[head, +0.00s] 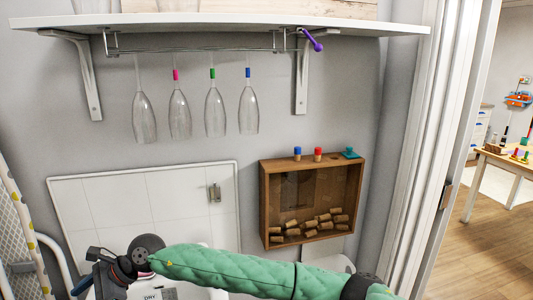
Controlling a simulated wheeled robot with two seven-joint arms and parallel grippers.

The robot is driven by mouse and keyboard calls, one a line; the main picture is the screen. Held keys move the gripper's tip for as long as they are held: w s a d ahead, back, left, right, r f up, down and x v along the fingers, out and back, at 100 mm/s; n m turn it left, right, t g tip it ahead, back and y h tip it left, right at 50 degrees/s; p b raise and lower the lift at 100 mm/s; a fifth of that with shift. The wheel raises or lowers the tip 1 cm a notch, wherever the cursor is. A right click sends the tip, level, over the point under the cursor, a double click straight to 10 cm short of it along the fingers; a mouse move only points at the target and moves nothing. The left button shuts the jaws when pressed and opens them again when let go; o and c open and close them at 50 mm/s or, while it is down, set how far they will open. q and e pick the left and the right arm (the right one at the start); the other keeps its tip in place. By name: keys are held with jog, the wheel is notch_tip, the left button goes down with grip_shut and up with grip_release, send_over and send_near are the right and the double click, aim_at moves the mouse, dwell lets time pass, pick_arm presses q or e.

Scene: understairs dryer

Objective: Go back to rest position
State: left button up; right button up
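An arm of mine in a green quilted sleeve enters at the bottom right and reaches left across the bottom of the head view. I take it for my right arm. Its dark wrist and gripper (88,279) are at the lower left, in front of a white surface marked "DRY" (151,296). The fingers are too small and overlapped to show whether they are open or shut. I see nothing clearly held. My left gripper is not in view.
Several glasses (179,115) hang upside down from a rack under the white shelf (230,25). A purple item (312,40) hangs at the rack's right. A wooden box (265,205) holds corks, with small stoppers on top. A doorway at right shows a table (510,165).

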notch_tip(320, 180, up, 12)
jog(key=d+m+t+y, duration=0.2)
jog(key=m+y, duration=0.9)
jog(key=w+d+r+m+t+y, duration=0.15)
jog(key=w+d+m+t, duration=0.35)
jog(key=d+m+t, duration=0.55)
jog(key=w+d+f+m+t+h, duration=0.45)
jog(key=d+m+t+h, duration=0.2)
jog(key=m, duration=0.45)
jog(key=w+d+f+m+t+h, duration=0.3)
jog(key=d+f+m+t+h, duration=0.35)
jog(key=m, duration=0.55)
jog(key=s+d+f+m+g+h, duration=0.4)
jog(key=s+d+f+m+g, duration=0.1)
jog(key=d+f, duration=0.55)
jog(key=s+d+f+m+g+h, duration=0.4)
jog(key=s+d+f+m, duration=0.1)
jog(key=d+f, duration=0.5)
jog(key=s+d+f+m+g, duration=0.1)
jog(key=s+d+f+g, duration=0.2)
jog(key=s, duration=0.5)
jog(key=s+d+f+m+g, duration=0.2)
jog(key=s+d+f+g, duration=0.1)
jog(key=s, duration=0.5)
jog(key=s+d+f+m+g, duration=0.2)
jog(key=s+d+f+g, duration=0.1)
jog(key=s, duration=0.5)
jog(key=shift+d+f, duration=0.9)
jog(key=shift+d, duration=0.35)
